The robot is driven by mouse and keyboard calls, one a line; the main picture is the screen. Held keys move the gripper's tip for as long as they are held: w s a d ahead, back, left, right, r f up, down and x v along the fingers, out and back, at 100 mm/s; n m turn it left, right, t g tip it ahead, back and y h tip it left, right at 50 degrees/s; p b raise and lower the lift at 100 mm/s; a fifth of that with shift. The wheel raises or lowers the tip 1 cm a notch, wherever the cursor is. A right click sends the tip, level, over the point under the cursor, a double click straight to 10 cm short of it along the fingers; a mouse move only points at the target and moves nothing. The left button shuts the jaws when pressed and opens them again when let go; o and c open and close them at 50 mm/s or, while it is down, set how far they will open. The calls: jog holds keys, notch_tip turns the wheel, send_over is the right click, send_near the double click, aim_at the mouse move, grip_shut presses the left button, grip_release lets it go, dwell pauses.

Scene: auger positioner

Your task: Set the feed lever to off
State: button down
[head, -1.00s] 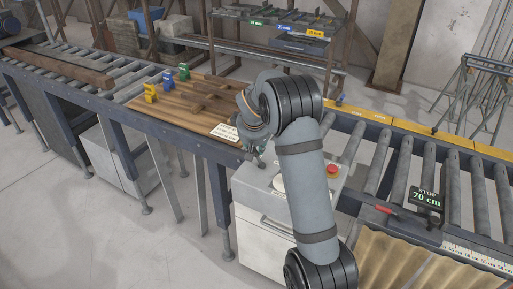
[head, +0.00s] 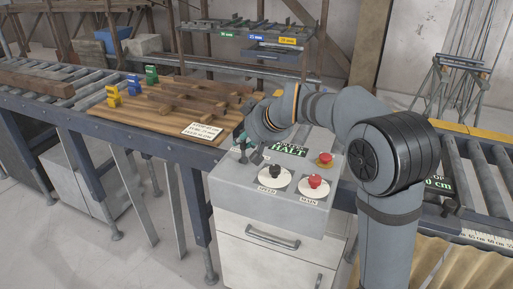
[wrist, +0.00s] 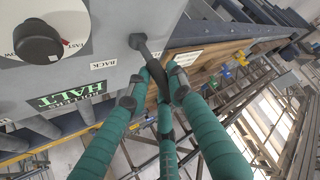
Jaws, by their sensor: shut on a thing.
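A dark lever (wrist: 152,66) sticks out of the grey control box's face in the wrist view, beside a label reading BACK. I take it to be the feed lever. My gripper (wrist: 162,85) has green fingers around the lever's dark handle and is shut on it. In the head view my gripper (head: 246,150) is at the back left corner of the control box (head: 225,185). A green-lettered display (head: 289,151) reads HALT. The fingers hide part of the handle, and I cannot read any off mark.
The box top also carries a black knob (head: 274,171), a red knob (head: 315,181) on a white plate and a red button (head: 325,158) on yellow. A wooden board (head: 170,115) with timber pieces lies left. Roller conveyors (head: 465,180) run on both sides.

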jog(key=shift+r, duration=0.15)
jog(key=c, duration=1.5)
grip_release()
jog(key=v, duration=1.2)
